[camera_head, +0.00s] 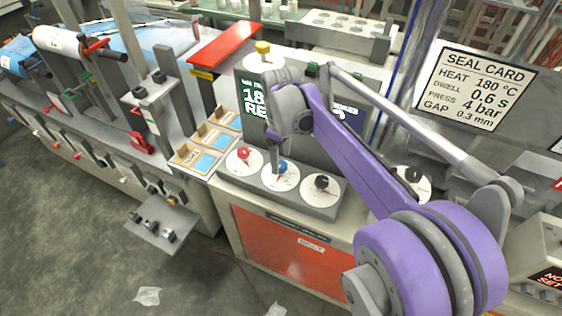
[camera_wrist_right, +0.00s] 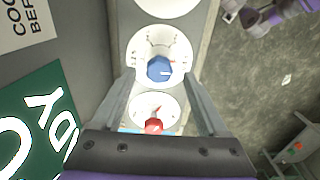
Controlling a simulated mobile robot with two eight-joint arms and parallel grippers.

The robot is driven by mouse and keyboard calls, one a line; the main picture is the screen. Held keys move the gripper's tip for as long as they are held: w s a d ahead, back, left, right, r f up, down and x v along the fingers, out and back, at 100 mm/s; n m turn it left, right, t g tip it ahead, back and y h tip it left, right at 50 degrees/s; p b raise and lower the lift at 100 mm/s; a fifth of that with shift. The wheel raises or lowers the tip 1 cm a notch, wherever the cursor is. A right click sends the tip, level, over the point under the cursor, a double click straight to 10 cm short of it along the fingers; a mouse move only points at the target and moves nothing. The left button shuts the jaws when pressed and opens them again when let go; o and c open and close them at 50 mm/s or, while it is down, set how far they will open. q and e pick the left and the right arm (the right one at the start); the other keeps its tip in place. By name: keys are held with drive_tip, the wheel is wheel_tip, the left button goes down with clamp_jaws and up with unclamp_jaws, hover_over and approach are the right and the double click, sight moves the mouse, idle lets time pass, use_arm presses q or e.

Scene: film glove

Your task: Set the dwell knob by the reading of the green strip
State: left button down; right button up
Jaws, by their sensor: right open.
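A grey console holds a red knob (camera_head: 243,154), a blue knob (camera_head: 281,167) and a black knob (camera_head: 321,183), each on a white dial. The dial labels are too small to read, so I cannot tell which is the dwell knob. My right gripper (camera_head: 277,158) is open over the blue knob. In the right wrist view the blue knob (camera_wrist_right: 160,68) shows between the fingertips, with the red knob (camera_wrist_right: 153,126) nearer the palm; contact is unclear. The green strip (camera_head: 252,100) shows "18" and "RE", partly hidden by my arm; its wrist view part (camera_wrist_right: 35,125) shows "DY".
The seal card (camera_head: 474,88) reads heat 180 °C, dwell 0.6 s, press 4 bar, gap 0.3 mm. A yellow-topped knob (camera_head: 263,47) stands above the strip. Another black knob (camera_head: 413,174) sits at right.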

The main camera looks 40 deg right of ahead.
drive_tip(key=shift+f, duration=1.1)
clamp_jaws()
drive_tip(key=shift+m, duration=0.3)
drive_tip(key=m, duration=1.1)
drive_tip(key=shift+m, duration=0.3)
